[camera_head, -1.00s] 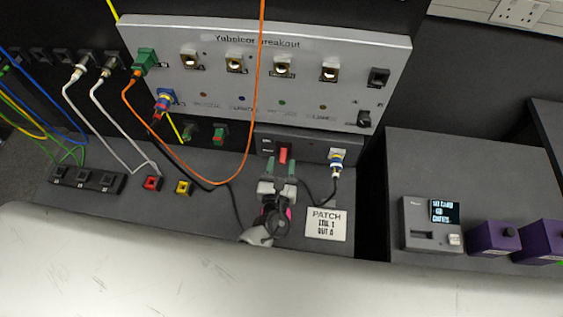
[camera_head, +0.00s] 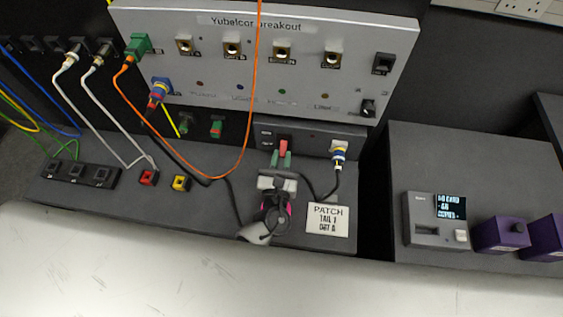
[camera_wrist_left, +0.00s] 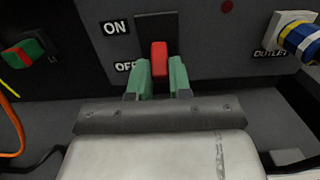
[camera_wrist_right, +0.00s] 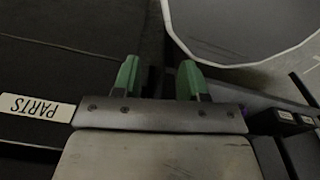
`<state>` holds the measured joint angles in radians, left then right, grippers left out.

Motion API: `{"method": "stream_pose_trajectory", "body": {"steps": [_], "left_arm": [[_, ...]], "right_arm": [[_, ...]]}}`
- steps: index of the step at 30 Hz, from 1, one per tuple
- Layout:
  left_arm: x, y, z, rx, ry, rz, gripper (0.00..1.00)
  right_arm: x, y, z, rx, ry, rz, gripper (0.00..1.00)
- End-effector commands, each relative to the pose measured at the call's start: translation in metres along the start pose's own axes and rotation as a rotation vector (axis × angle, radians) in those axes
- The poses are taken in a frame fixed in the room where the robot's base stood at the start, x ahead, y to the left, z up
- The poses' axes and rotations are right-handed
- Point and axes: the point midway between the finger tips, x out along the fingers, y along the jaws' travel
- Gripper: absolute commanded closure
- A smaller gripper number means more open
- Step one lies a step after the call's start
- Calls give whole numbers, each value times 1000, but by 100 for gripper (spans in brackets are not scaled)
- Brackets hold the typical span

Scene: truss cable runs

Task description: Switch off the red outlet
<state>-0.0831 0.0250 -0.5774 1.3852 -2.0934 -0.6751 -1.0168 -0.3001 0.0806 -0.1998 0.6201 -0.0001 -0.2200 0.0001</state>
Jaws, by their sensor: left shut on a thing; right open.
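The red switch lever (camera_head: 283,148) is on the dark outlet box (camera_head: 311,146) below the grey breakout panel. In the left wrist view the red lever (camera_wrist_left: 159,58) sticks out at the lower part of a dark slot, level with the OFF label (camera_wrist_left: 127,67) and below the ON label (camera_wrist_left: 116,27). My left gripper (camera_head: 281,160) has its green fingertips shut on the lever, one on each side. A plug with blue, white and yellow bands (camera_head: 338,156) is in the box's outlet socket. My right gripper (camera_wrist_right: 157,80) is open and empty, seen only in its own wrist view.
An orange cable (camera_head: 249,130) hangs in front of the panel, left of my left gripper. A black cable (camera_head: 322,196) runs from the plug. A PATCH card (camera_head: 327,219) lies to the right. In the right wrist view a PARTS label (camera_wrist_right: 37,107) is at left.

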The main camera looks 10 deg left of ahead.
Motion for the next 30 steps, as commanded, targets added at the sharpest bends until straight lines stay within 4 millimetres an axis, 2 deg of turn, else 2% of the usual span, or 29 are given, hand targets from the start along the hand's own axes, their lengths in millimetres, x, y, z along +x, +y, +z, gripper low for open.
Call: {"method": "stream_pose_trajectory", "body": {"steps": [1, 7, 21, 22, 24, 26, 30], "left_arm": [[0, 0, -10, 1, -24, -2, 100], [1, 0, -10, 0, -91, 0, 100], [1, 0, -6, 0, -112, 0, 100], [1, 0, -6, 0, -112, 0, 76], [1, 0, -6, 0, -112, 0, 66], [1, 0, -6, 0, -112, 0, 56], [1, 0, -6, -1, -112, 0, 55]], "right_arm": [[19, 0, 2, 0, 0, 0, 57], [43, -1, 4, 0, 0, 0, 57], [46, -2, 4, 0, 0, -1, 57], [46, -2, 4, 0, 0, -1, 57], [46, -2, 4, 0, 0, -1, 57], [46, -2, 4, 0, 0, -1, 57], [46, -2, 4, 0, 0, -1, 57]]}}
